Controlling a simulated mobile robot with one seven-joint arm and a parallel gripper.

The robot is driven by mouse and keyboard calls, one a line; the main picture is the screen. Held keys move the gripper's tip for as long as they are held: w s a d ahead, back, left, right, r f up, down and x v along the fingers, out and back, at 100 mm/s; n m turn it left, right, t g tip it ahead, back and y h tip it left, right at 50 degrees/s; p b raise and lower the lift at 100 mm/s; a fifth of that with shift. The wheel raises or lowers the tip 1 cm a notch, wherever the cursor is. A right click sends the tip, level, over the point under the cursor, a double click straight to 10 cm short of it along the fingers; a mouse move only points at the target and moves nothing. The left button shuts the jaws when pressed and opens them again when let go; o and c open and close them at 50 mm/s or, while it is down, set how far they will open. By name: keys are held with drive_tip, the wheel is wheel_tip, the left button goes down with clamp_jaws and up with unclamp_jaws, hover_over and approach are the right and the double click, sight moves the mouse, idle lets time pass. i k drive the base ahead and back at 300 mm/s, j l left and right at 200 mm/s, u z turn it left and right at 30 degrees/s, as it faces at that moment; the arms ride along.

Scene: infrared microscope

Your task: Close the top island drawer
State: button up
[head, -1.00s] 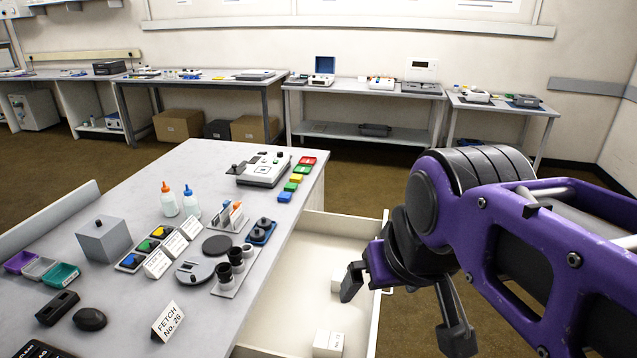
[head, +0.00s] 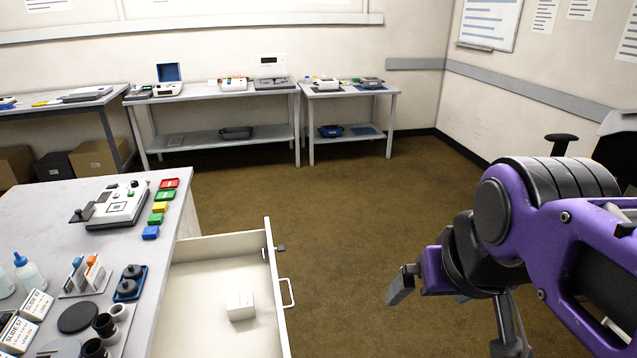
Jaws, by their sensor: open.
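The top island drawer (head: 196,250) stands pulled out from the right side of the grey island (head: 52,198) in the head view. Its front panel faces right and carries a pale handle (head: 288,292). A small white box (head: 240,306) lies inside on the drawer floor. My gripper (head: 448,318) is open and empty. In the picture it is to the right of the drawer handle, with floor showing between them. Part of the gripper is hidden behind its own links. The drawer's near end is cut off by the lower picture edge.
A white device (head: 118,205), coloured blocks (head: 159,207), bottles (head: 32,272) and slide boxes (head: 35,305) stand on the island top. Side tables with instruments (head: 215,92) line the back wall. Brown floor (head: 350,220) is clear between drawer, tables and arm. A dark chair (head: 560,142) shows at right.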

sight(193, 321)
drive_tip(key=l+z, duration=0.15)
drive_tip(key=z, duration=1)
drive_tip(key=i+z, duration=0.1)
drive_tip(key=i, duration=0.2)
drive_tip(key=i+u, duration=0.1)
drive_tip(key=u, duration=0.35)
drive_tip(key=i+u, duration=0.1)
drive_tip(key=u, duration=0.35)
drive_tip(key=i+u, duration=0.1)
drive_tip(key=u, duration=0.35)
drive_tip(key=i+l+u, duration=0.1)
drive_tip(key=u, duration=0.35)
drive_tip(key=i+l+u, duration=0.1)
drive_tip(key=u, duration=0.3)
drive_tip(key=l+u, duration=0.1)
drive_tip(key=u, duration=0.35)
drive_tip(key=k, duration=0.45)
drive_tip(key=i+l, duration=0.1)
drive_tip(key=l, duration=0.2)
drive_tip(key=i+l, duration=0.15)
drive_tip(key=l, duration=0.2)
drive_tip(key=i+l+u, duration=0.4)
drive_tip(key=l, duration=0.2)
